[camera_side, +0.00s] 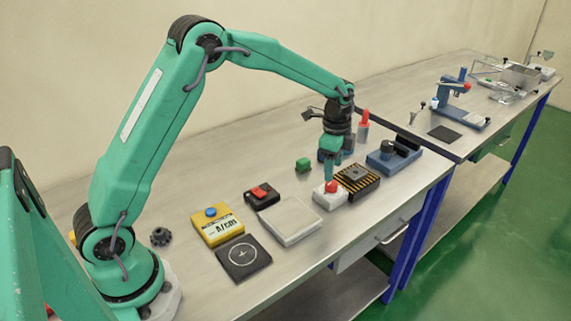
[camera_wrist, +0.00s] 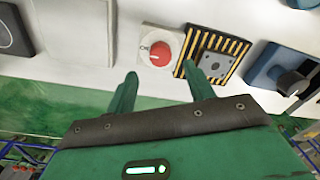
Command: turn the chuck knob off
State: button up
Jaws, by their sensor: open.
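The chuck knob is a red round knob (camera_side: 331,187) on a small white box (camera_side: 327,202). In the wrist view the red knob (camera_wrist: 161,53) has a pale pointer mark, and the white box (camera_wrist: 146,38) carries small lettering that looks like "ON". My gripper (camera_side: 332,179) points down just over the knob in the side view. In the wrist view the open gripper (camera_wrist: 160,72) has one green finger on each side of the knob's near side, with nothing held. I cannot tell whether the fingers touch the knob.
A black-and-yellow striped block (camera_side: 358,181) with a grey plate (camera_wrist: 215,53) stands close right of the knob box. A blue unit with a black knob (camera_side: 395,157) is farther right. A white slab (camera_side: 290,221) lies left. The bench's front edge is near.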

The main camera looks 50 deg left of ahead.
aim_at(332, 183)
jog(key=shift+w+f, duration=0.1)
jog(key=shift+f, duration=2.7)
jog(key=c, duration=1)
